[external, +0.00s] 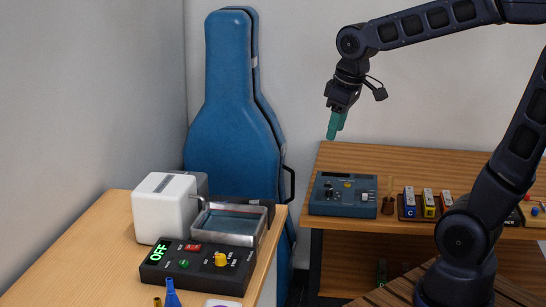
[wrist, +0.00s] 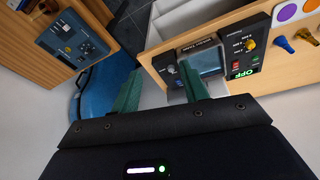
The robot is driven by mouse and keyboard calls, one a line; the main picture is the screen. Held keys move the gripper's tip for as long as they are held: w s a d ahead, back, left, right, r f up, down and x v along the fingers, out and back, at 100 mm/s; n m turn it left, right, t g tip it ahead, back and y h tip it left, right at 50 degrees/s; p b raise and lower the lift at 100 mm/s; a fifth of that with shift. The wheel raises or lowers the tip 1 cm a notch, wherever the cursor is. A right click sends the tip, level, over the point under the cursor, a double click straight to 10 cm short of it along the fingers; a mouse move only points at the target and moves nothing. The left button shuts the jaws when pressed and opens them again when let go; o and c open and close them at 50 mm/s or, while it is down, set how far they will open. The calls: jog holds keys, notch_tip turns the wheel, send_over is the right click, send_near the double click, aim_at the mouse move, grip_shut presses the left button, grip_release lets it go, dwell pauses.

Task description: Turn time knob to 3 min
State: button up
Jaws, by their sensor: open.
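A black control box (external: 190,268) lies on the left table, with a green OFF display, a red switch, a green button and a yellow knob (external: 221,259). Small marks beside the yellow knob are too small to read surely. In the wrist view the box and the yellow knob (wrist: 250,44) are at the upper right, beside a metal-rimmed basin (wrist: 205,62). My gripper (external: 335,126) is open and empty, high in the air above the back table and far from the knob. Its green fingers (wrist: 160,72) point toward the gap between the tables in the wrist view.
A white box (external: 163,210) stands behind the control box. A blue funnel (external: 171,293) is at its front. A blue instrument case (external: 235,115) leans at the wall. A blue-grey device (external: 343,195) and coloured blocks (external: 429,203) are on the back table.

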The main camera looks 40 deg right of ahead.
jog(key=w+a+f+n+g, duration=0.1)
jog(key=w+a+f+n, duration=0.15)
jog(key=a, duration=0.55)
jog(key=n+g, duration=0.2)
jog(key=n, duration=0.6)
send_near(223, 251)
jog(key=shift+h, duration=0.4)
jog(key=f, duration=0.8)
jog(key=shift+a+f, duration=0.3)
jog(key=shift+f, duration=0.05)
jog(key=shift+c, duration=0.3)
grip_shut()
